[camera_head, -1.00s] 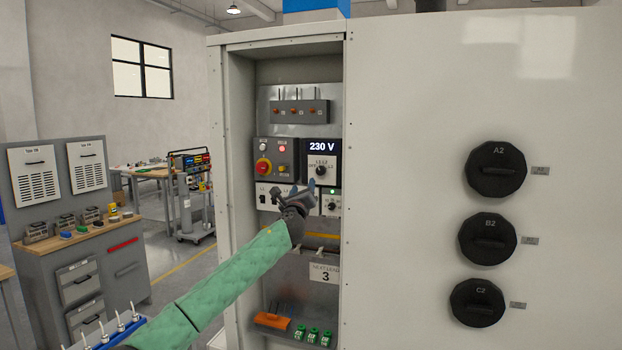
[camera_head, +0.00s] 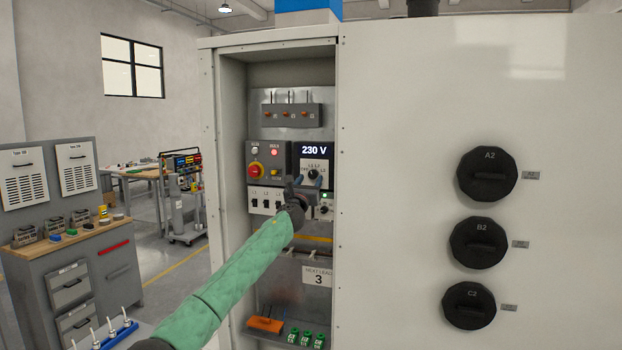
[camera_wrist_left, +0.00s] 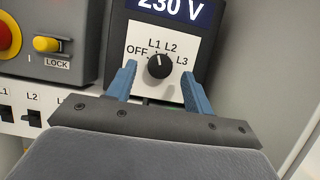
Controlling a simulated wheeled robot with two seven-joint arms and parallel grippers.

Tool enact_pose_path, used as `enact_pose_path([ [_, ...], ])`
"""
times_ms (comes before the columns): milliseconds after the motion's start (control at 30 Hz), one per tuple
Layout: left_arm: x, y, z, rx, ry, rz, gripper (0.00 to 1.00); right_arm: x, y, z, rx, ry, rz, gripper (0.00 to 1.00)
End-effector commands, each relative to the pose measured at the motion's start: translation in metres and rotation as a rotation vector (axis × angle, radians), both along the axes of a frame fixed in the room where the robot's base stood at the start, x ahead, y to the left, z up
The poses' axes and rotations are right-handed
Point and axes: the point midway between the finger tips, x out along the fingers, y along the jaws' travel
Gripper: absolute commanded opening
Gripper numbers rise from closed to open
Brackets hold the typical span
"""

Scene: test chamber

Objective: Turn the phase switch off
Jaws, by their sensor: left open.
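The phase switch (camera_wrist_left: 159,66) is a round black knob on a white panel marked OFF, L1, L2 and L3, under a display reading 230 V. In the left wrist view its white pointer line points up, nearest L1. In the head view the knob (camera_head: 314,174) shows just above my gripper. My left gripper (camera_wrist_left: 160,85) is open, its two blue fingers on either side of the knob's lower part, apart from it in the picture. I cannot tell how far the fingertips are from the panel. In the head view the left gripper (camera_head: 304,184) is in front of the cabinet's control panel. My right gripper is not in view.
A red and yellow rotary switch (camera_head: 256,170) and a yellow LOCK knob (camera_wrist_left: 46,44) sit left of the phase switch. A row of black L1, L2 switches (camera_wrist_left: 34,118) is below. The cabinet's side wall (camera_wrist_left: 250,60) is close on the right.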

Motion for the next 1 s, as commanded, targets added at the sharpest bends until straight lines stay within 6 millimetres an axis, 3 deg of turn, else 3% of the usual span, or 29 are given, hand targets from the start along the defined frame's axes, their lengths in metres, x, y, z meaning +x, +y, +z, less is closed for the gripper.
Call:
enact_pose_path([
  [200, 0.012, -0.005, 0.004, 0.000, 0.002, 0.000, 0.52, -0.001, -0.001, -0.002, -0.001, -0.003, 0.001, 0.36],
  [600, 0.016, -0.005, 0.005, 0.000, 0.003, -0.001, 0.52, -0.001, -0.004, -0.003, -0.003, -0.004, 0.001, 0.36],
  [833, 0.015, -0.005, 0.005, 0.000, 0.003, -0.001, 0.07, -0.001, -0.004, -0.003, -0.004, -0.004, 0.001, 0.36],
  [1000, 0.015, -0.006, 0.005, -0.005, 0.005, -0.001, 0.07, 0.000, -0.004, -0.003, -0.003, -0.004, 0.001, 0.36],
])
